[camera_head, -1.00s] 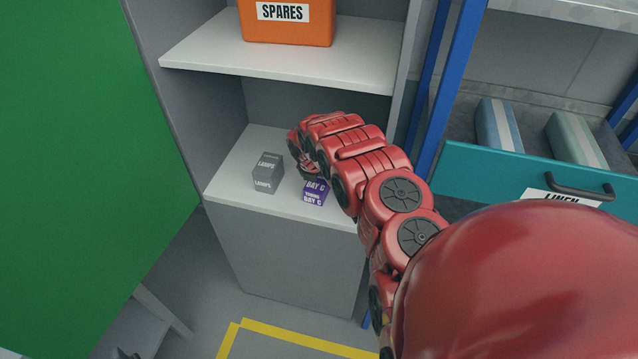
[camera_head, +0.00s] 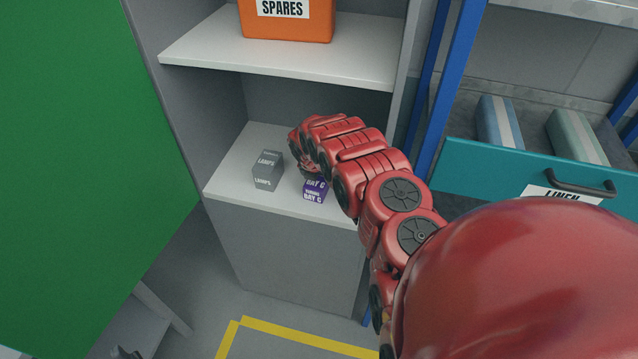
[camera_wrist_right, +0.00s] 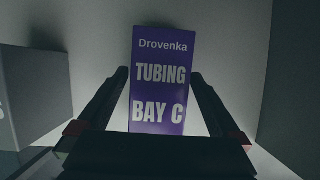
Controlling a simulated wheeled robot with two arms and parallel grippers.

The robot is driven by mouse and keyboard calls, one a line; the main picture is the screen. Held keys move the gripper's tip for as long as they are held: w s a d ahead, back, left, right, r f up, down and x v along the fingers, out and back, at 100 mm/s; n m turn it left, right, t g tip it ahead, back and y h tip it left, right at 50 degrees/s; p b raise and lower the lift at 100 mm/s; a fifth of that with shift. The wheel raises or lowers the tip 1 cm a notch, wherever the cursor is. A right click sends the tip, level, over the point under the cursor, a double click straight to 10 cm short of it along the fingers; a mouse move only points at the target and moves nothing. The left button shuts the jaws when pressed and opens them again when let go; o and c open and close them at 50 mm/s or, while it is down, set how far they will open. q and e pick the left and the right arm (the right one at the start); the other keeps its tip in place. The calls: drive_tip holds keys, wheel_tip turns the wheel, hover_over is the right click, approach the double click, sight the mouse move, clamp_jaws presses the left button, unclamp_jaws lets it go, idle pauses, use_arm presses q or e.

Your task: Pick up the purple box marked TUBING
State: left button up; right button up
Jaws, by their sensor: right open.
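The purple box (camera_head: 314,191) stands on the lower white shelf of the cabinet, partly hidden by my right gripper in the head view. In the right wrist view the purple box (camera_wrist_right: 160,85) shows the words Drovenka, TUBING and BAY C. My right gripper (camera_head: 310,170) is at the box, its jaws hard to make out from the head. In the wrist view the open right gripper (camera_wrist_right: 160,75) has one dark finger on each side of the box, with a narrow gap at each side. My left gripper is not in view.
A grey LAMPS box (camera_head: 267,170) stands just left of the purple box. An orange SPARES bin (camera_head: 290,25) sits on the shelf above (camera_head: 280,62). A green door panel (camera_head: 80,170) is at left, and an open teal drawer (camera_head: 500,160) at right.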

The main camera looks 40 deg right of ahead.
idle(0.3)
drive_tip(key=c, duration=1.4)
